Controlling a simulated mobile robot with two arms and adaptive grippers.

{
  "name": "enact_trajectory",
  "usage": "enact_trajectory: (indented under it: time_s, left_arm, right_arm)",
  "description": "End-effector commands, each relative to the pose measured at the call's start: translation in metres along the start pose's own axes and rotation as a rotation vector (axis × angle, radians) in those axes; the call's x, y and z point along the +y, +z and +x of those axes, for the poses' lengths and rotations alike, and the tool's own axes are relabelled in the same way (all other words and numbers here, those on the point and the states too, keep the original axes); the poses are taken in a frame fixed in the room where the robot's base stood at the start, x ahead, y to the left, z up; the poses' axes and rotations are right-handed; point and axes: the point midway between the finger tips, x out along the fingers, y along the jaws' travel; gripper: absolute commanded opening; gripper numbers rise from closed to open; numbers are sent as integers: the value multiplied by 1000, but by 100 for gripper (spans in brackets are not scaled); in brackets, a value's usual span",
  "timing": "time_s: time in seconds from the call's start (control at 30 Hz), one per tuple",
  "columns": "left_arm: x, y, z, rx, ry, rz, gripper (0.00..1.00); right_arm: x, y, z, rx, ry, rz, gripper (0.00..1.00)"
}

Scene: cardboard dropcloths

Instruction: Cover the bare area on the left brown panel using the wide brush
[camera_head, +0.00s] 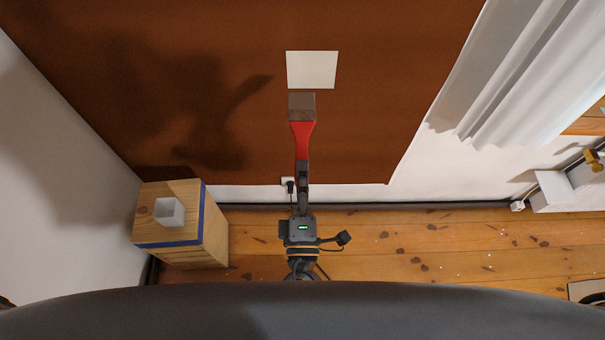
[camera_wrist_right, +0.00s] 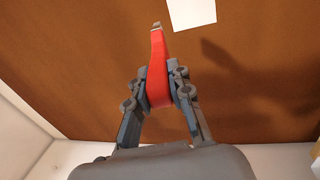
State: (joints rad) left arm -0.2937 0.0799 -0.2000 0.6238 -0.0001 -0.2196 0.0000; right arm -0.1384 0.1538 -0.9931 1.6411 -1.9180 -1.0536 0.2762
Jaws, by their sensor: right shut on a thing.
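The brown panel (camera_head: 390,70) covers the wall ahead. A pale, nearly square bare area (camera_head: 312,70) lies in it, and it also shows at the top of the right wrist view (camera_wrist_right: 192,12). My right gripper (camera_head: 302,178) is shut on the red handle of the wide brush (camera_head: 302,135). The brush points up, with its grey-brown bristle end just below the bare area in the head view. In the right wrist view the red handle (camera_wrist_right: 158,75) sits between both fingers (camera_wrist_right: 160,88). I cannot tell whether the bristles touch the panel. My left gripper is not in view.
A wooden block (camera_head: 180,240) with a blue band stands at the lower left, with a small white open container (camera_head: 169,212) on it. A white curtain (camera_head: 530,75) hangs at the right. A socket (camera_head: 288,183) sits below the panel. The plank floor (camera_head: 430,245) is mostly clear.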

Motion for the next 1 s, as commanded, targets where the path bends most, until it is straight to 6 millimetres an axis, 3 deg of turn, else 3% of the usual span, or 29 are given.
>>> enact_trajectory:
  time_s: [0.23,0.53,0.97,1.0]
  left_arm:
    - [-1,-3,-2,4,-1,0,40]
    - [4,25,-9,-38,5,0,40]
    - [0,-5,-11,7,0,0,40]
    - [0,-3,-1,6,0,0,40]
  right_arm:
    - [-1,0,12,-1,2,1,0]
    - [-9,0,52,0,2,-1,0]
    - [-22,0,111,-1,1,-1,0]
    - [-28,0,115,-1,2,1,0]
